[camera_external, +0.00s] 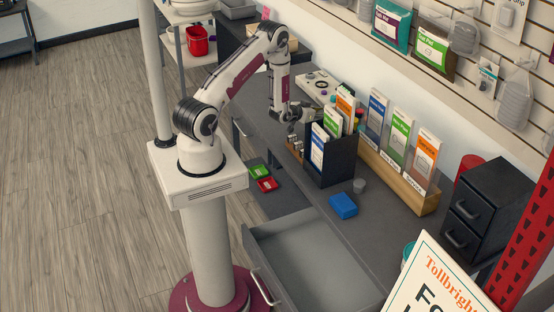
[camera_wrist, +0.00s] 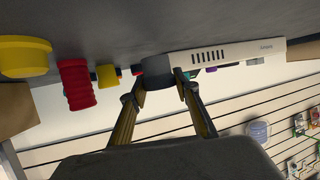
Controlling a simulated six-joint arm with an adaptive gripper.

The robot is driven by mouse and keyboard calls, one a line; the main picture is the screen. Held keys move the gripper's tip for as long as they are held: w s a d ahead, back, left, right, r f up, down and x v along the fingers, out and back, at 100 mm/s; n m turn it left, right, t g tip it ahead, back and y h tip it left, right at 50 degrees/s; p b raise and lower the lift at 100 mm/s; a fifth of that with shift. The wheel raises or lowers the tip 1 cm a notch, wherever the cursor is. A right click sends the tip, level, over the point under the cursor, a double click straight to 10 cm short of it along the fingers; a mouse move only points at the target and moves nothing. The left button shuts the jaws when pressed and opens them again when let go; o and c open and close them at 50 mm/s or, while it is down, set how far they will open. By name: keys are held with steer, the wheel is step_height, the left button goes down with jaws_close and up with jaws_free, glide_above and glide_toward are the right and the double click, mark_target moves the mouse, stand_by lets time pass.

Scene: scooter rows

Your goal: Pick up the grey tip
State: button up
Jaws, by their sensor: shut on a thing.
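In the wrist view, the grey tip (camera_wrist: 158,73) is a short dark grey piece between the two fingers of my gripper (camera_wrist: 160,88). The fingers are closed on its sides, and its far end is hard to tell from the grey desk surface. In the external view my gripper (camera_external: 296,145) is low over the desk, just left of the dark brochure box (camera_external: 334,164). The tip cannot be made out there.
A red ribbed grip (camera_wrist: 76,84) and yellow pieces (camera_wrist: 25,56) stand left of my fingers in the wrist view. A white device (camera_wrist: 230,56) is close on the right. A blue box (camera_external: 343,206) and small grey cylinder (camera_external: 360,185) lie nearer an open drawer (camera_external: 310,255).

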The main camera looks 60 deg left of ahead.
steer(key=shift+r, duration=4.15)
